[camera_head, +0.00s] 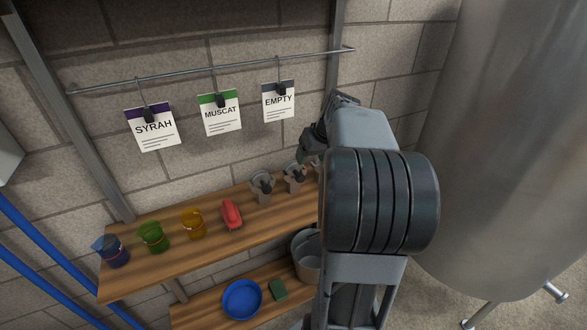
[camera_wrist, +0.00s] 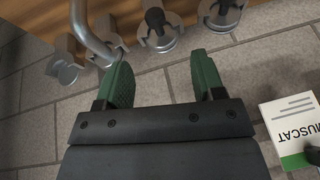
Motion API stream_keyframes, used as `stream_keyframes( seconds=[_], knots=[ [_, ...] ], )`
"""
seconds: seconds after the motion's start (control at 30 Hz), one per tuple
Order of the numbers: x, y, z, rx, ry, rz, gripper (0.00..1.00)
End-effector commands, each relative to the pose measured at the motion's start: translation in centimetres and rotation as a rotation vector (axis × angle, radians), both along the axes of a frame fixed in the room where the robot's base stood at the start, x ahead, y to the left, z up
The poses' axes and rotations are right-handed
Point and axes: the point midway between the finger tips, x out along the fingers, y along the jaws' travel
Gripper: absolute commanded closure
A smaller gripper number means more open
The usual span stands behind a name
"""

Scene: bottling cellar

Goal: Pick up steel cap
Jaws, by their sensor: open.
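Grey metal fittings stand in a row on the upper wooden shelf. Two with dark knobs show in the head view, a left one (camera_head: 262,186) and a right one (camera_head: 293,178). In the wrist view a plainer grey metal piece (camera_wrist: 66,68) lies left of two knobbed ones (camera_wrist: 157,32); I cannot tell for sure which is the steel cap. My gripper (camera_wrist: 160,78) is open and empty, its green fingers apart, with block wall seen between them. The fittings lie beyond the fingertips, apart from them.
A bent steel rod (camera_wrist: 90,35) passes close by the left finger. Cards, including the MUSCAT card (camera_head: 220,112), hang from a wall rail (camera_head: 180,75). Coloured jugs and a red item (camera_head: 231,214) share the shelf (camera_head: 200,250). A large steel tank (camera_head: 500,150) stands right.

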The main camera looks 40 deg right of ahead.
Motion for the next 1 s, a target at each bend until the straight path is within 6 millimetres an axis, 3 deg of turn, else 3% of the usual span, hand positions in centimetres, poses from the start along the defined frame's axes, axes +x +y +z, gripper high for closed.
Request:
stream_keyframes(
  seconds=[0.1,0.4,0.73,1.0],
  knots=[
    [0.8,-0.9,-1.6,0.006,-0.003,-0.004,0.38],
    [2.8,-0.4,-6.0,0.004,-0.004,-0.002,0.38],
    [3.7,-0.1,-8.0,0.005,-0.003,0.000,0.38],
    [5.0,0.1,-11.2,0.003,-0.004,0.000,0.38]
  ],
)
